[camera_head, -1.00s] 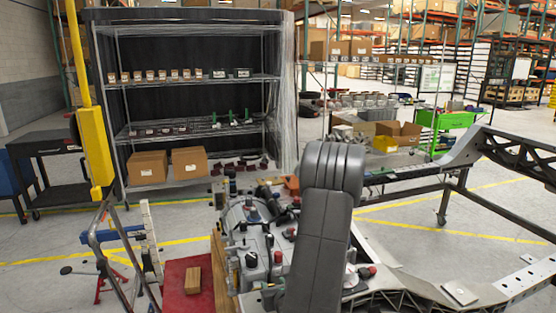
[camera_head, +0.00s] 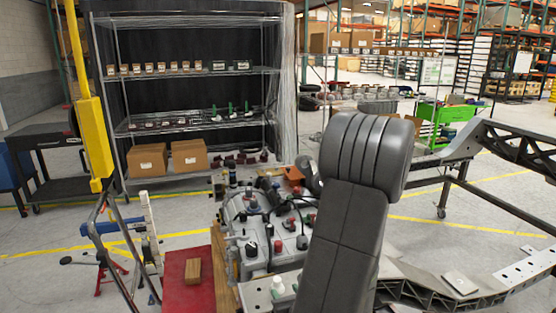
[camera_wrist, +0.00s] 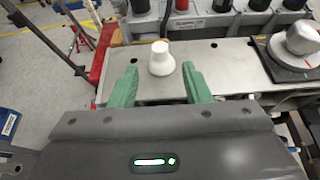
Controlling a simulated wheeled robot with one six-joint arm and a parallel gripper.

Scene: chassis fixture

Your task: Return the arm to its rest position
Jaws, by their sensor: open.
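My gripper (camera_wrist: 160,87) shows in the wrist view with its two green fingers apart. A white knob-shaped piece (camera_wrist: 161,60) stands upright on a flat grey metal plate (camera_wrist: 222,64), seen between and just beyond the fingertips. The fingers do not appear to touch it. In the head view my dark grey arm fills the middle right and hides my gripper. The white piece also shows in the head view (camera_head: 278,286), left of the arm on the chassis fixture.
A grey machine assembly (camera_head: 262,225) with several dark and red knobs stands left of my arm. A red stand (camera_head: 190,275) holds a small wooden block (camera_head: 193,271). A wire shelf (camera_head: 195,72) with boxes stands behind. Chassis rails (camera_head: 510,150) run at right.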

